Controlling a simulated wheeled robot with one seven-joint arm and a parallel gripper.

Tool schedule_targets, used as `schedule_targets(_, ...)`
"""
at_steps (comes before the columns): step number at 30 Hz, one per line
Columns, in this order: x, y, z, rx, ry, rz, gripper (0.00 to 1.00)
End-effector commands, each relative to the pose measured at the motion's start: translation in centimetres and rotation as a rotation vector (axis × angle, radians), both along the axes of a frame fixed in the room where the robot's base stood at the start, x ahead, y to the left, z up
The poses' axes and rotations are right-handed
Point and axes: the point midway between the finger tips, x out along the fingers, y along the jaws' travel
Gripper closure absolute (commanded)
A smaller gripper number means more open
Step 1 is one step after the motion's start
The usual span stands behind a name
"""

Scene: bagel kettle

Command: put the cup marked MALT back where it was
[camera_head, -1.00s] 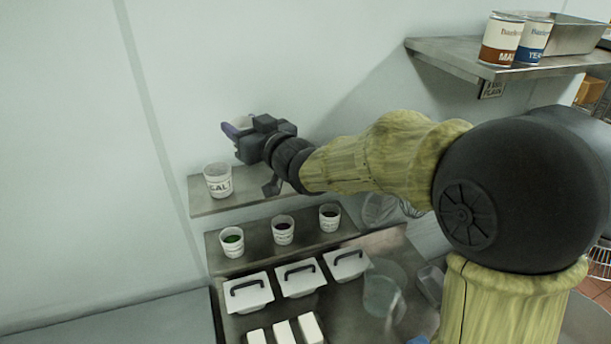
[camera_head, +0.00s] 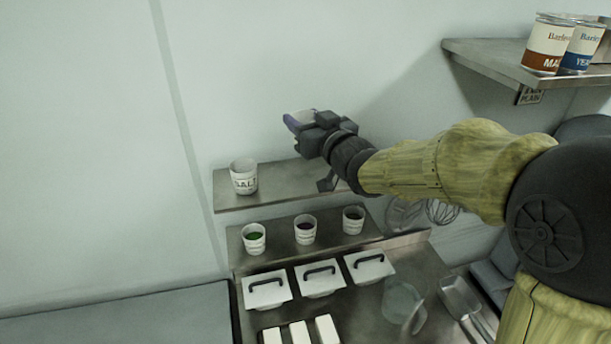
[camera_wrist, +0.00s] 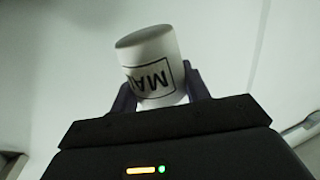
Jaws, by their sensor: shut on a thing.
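The white cup (camera_wrist: 150,58) is between my gripper's fingers in the wrist view, with the letters "MA" showing upside down in a black frame; the rest of the word is hidden. My gripper (camera_head: 294,121) is shut on the cup, above the upper steel wall shelf (camera_head: 285,187). In the head view the cup is mostly hidden behind the gripper. Another white cup (camera_head: 243,182), its label reading like SALT, stands upright at the left part of that shelf. The gripper is to the right of this cup and higher.
Lidded bins (camera_head: 320,279) sit below. Labelled cans (camera_head: 548,45) stand on the high right shelf (camera_head: 490,62). My arm covers the right part of the upper wall shelf.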

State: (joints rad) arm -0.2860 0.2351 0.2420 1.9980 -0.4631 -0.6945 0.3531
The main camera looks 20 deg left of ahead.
Motion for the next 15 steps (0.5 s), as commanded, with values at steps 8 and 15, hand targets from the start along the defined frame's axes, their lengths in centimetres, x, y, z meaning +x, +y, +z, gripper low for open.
schedule_targets(8, 0.0, 0.0, -4.5, -0.003, 0.008, -0.001, 0.76)
schedule_targets(15, 0.0, 0.0, -6.0, -0.001, -0.001, 0.000, 0.76)
